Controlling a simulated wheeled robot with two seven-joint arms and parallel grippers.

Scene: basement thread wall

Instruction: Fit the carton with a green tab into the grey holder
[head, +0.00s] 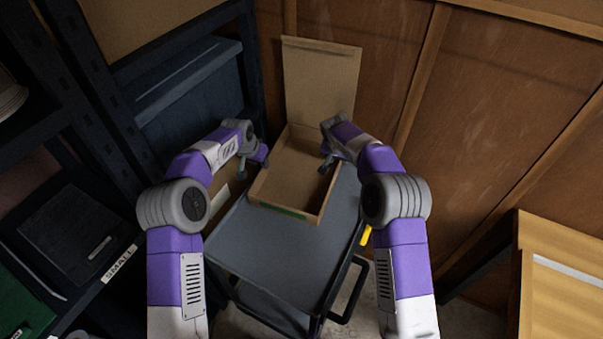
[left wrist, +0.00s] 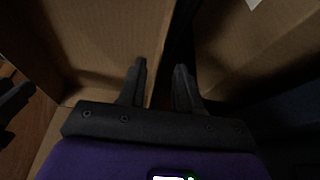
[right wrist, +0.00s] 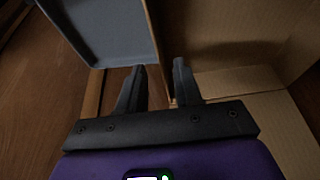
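The carton (head: 258,195) is an open brown cardboard box with its lid standing up at the back. A green tab (head: 282,211) marks its front wall. It sits on the grey top (head: 270,250) of a cart, at the far end. My left gripper (head: 243,170) is at its left wall; in the left wrist view the open fingers (left wrist: 160,85) are on either side of the wall edge. My right gripper (head: 326,164) is at its right wall, open fingers (right wrist: 160,80) likewise astride the edge. I cannot pick out a grey holder apart from the cart top.
Dark shelving (head: 105,150) with a "SMALL" label stands left. A brown panel with a pale label (head: 221,195) is close beside the carton's left side. Wooden wall (head: 500,120) behind and right; a wooden box (head: 560,270) at lower right. The cart's near half is clear.

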